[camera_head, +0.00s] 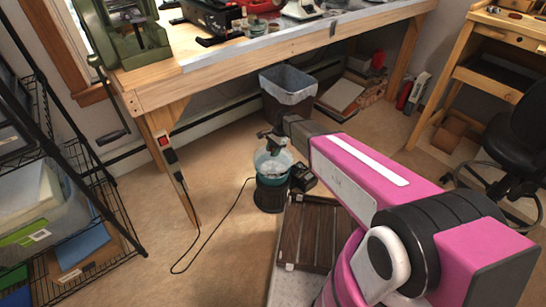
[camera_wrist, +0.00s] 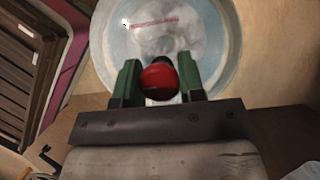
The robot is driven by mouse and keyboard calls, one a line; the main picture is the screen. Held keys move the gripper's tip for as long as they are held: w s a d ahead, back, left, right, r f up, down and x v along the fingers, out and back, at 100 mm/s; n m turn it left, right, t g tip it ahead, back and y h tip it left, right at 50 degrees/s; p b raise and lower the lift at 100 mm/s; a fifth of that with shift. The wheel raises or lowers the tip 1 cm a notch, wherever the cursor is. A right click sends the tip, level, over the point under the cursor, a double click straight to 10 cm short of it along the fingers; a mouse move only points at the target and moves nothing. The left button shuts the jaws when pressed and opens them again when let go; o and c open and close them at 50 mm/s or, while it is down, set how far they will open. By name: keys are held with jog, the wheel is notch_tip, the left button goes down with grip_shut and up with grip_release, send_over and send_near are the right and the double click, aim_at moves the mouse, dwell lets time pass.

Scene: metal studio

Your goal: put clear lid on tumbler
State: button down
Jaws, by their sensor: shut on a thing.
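The tumbler (camera_head: 270,197) stands on the floor, with a dark base and a teal bowl. The clear lid (camera_head: 272,158), pale and see-through, shows at the bowl's top; I cannot tell whether it rests on the rim or is just above it. In the wrist view the round clear lid (camera_wrist: 222,45) fills the upper middle, with a red knob (camera_wrist: 158,82) in front of it. My gripper (camera_wrist: 160,80) has its green fingers on both sides of the knob and is shut on it. In the head view my gripper (camera_head: 270,134) is directly above the lid, partly dark and blurred.
A wooden workbench (camera_head: 245,58) stands behind. A slatted wooden crate (camera_head: 310,235) and a small black box (camera_head: 303,176) are right of the tumbler. A black cord (camera_head: 205,238) crosses the floor at left. A lined bin (camera_head: 288,92) stands behind. Wire shelves (camera_head: 110,215) are at left.

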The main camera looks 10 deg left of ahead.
jog(key=shift+f, duration=2.05)
jog(key=shift+w+f, duration=0.1)
jog(key=c, duration=0.7)
grip_release()
jog(key=v, duration=1.2)
jog(key=s+d+r+n+t+h, duration=0.1)
jog(key=s+d, duration=0.4)
jog(key=d, duration=0.6)
jog(key=s+d+r+n+t+h, duration=0.1)
jog(key=s+d+r+n, duration=0.3)
jog(key=d, duration=0.7)
jog(key=s+d+r+n+t+h, duration=0.1)
jog(key=s+d+r+n, duration=0.2)
jog(key=d, duration=0.8)
jog(key=shift+s+r, duration=1.15)
jog(key=shift+s, duration=0.2)
